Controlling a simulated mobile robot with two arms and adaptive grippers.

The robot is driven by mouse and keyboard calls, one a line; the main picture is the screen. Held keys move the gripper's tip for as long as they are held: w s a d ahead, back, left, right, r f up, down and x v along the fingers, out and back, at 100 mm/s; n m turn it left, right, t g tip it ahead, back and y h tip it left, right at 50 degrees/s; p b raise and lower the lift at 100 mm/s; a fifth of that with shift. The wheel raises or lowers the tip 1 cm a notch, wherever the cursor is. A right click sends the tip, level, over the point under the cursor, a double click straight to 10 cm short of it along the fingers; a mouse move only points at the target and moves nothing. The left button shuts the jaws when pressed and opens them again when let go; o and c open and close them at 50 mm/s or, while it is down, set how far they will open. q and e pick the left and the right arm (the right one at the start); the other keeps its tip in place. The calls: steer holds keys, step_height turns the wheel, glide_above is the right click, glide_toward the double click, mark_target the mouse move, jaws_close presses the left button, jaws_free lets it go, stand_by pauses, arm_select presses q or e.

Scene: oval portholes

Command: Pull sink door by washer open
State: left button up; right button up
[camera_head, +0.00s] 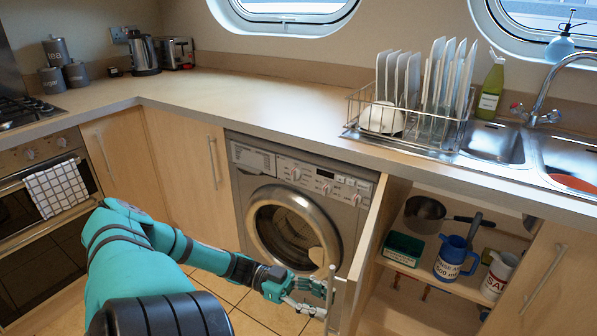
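The sink door by the washer (372,250) stands swung out from the counter and shows nearly edge-on, with the cupboard behind it exposed. Its upright handle (331,283) is on the side facing the washer. My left gripper (322,301) is at the handle, low in front of the washer. Its two fingers look spread apart, one above the other, with their tips close to the handle; I cannot tell whether they touch it. The washing machine (300,165) is under the counter, left of the door. My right gripper is not in view.
Another closed door (548,285) is at the right. A dish rack (410,115) and sink (495,143) are above. Tiled floor (262,303) shows below the washer.

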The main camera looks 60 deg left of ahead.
arm_select(q)
steer(key=v, duration=0.9)
steer(key=shift+s+a, duration=0.25)
steer(key=shift+a, duration=0.1)
